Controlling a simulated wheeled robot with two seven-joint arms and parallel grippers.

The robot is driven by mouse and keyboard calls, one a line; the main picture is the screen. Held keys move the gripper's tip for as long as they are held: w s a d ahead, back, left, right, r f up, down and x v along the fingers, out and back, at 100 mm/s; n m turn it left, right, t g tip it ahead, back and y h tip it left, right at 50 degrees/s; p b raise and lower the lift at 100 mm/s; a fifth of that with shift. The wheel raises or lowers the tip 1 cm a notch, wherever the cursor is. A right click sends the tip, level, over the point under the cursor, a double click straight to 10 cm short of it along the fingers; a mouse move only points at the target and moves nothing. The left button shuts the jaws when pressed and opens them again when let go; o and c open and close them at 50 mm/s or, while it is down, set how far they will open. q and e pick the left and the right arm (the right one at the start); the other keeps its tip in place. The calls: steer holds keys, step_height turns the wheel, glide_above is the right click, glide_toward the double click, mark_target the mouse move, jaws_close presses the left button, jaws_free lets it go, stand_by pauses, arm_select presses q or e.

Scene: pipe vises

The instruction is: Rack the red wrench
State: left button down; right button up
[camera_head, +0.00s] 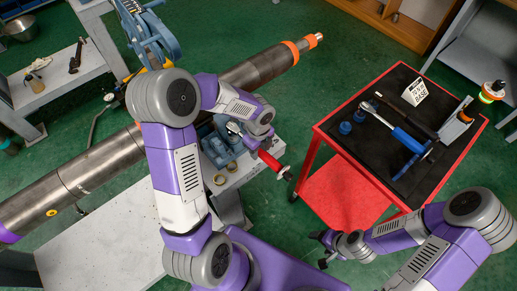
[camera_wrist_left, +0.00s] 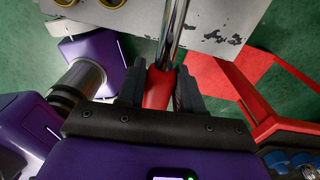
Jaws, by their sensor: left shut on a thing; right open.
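The red wrench (camera_head: 270,160) shows in the head view as a short red length beside the bench, slanting down to the right. In the left wrist view its red handle (camera_wrist_left: 159,88) sits between my left fingers, and a bright metal shaft (camera_wrist_left: 176,30) runs up from it. My left gripper (camera_head: 258,141) is shut on this handle; in the wrist view the left gripper (camera_wrist_left: 160,92) has a finger on each side of it. My right gripper (camera_head: 325,248) is open and empty, low in front of the red cart. The wrench's far end is cut off in the wrist view.
The red cart (camera_head: 318,128) at right has a black top with a blue-handled tool (camera_head: 395,127), blue cups (camera_head: 345,127), a white sign (camera_head: 415,92) and a grey holder (camera_head: 455,127). A long pipe (camera_head: 95,167) crosses the left side. Bench (camera_head: 130,235) lies below it.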

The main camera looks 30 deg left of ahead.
arm_select(q)
steer(key=shift+r, duration=0.35)
arm_select(e)
steer(key=shift+r, duration=0.35)
